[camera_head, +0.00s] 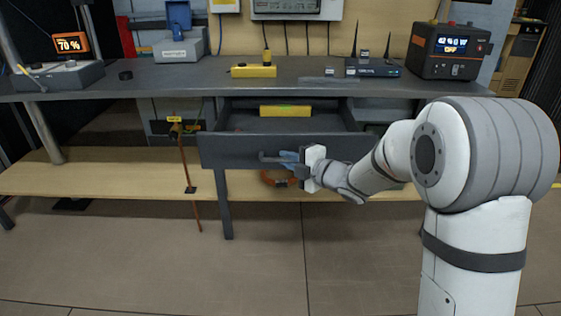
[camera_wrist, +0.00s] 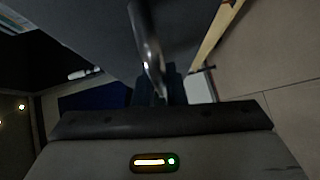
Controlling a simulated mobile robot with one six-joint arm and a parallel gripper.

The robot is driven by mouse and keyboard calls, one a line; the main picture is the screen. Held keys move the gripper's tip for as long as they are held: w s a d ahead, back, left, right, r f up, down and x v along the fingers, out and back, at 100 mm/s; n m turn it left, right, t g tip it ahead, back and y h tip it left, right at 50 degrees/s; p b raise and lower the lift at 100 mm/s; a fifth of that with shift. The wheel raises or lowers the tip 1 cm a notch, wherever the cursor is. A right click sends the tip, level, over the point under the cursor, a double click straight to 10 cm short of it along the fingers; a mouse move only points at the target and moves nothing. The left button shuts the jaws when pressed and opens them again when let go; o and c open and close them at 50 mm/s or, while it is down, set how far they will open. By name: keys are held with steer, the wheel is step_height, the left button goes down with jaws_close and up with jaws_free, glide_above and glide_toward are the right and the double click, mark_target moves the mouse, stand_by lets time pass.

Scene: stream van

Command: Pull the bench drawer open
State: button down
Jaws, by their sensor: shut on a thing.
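The bench drawer (camera_head: 228,152) is dark grey and sits under the bench top. It stands pulled out, with its inside showing and a yellow item (camera_head: 285,111) in it. My gripper (camera_head: 287,159) is at the drawer front, shut on the drawer's bar handle (camera_head: 270,158). In the wrist view the handle (camera_wrist: 146,40) runs down between my gripper's fingers (camera_wrist: 158,88), and the drawer front fills the area behind it. The fingertips are dark and partly hidden there.
The bench top (camera_head: 220,84) carries a yellow block (camera_head: 253,71), a router with antennas (camera_head: 372,67) and a power unit (camera_head: 448,51). A wooden lower shelf (camera_head: 100,179) runs below. An orange-brown cable (camera_head: 197,215) hangs left of the drawer. The floor in front is clear.

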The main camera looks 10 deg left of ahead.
steer(key=shift+d+f, duration=0.1)
steer(key=shift+d, duration=0.15)
steer(key=c, duration=1.8)
jaws_free()
steer(key=shift+c, duration=0.2)
steer(key=shift+o, duration=0.4)
steer(key=shift+a, duration=0.1)
steer(key=p+v, duration=0.2)
steer(key=v, duration=0.5)
steer(key=shift+s+d, duration=0.25)
steer(key=shift+d, duration=0.05)
